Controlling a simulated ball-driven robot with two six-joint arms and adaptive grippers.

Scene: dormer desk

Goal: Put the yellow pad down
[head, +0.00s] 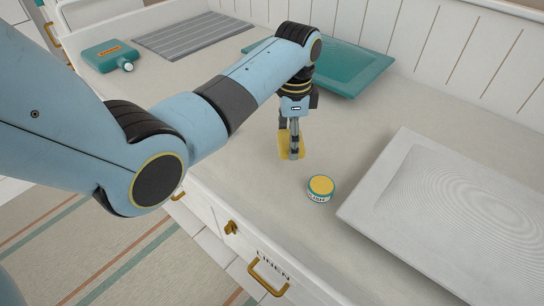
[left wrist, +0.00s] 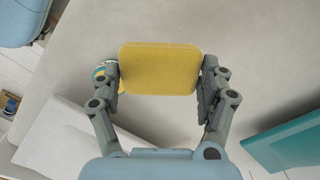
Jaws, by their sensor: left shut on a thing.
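The yellow pad (left wrist: 158,69) is a rounded rectangle, held between the two fingers of my left gripper (left wrist: 160,90) in the left wrist view. In the head view my left gripper (head: 294,150) points down at the middle of the desk, with the yellow pad (head: 285,144) partly hidden behind its fingers. I cannot tell for certain whether the pad touches the desk top (head: 250,185). My right gripper is not in view.
A small round tin with a yellow lid (head: 321,187) stands just right of the pad. A white ridged tray (head: 390,190) lies at the right, a teal tray (head: 365,75) behind. A teal flask (head: 108,57) and grey ribbed mat (head: 190,35) lie far left.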

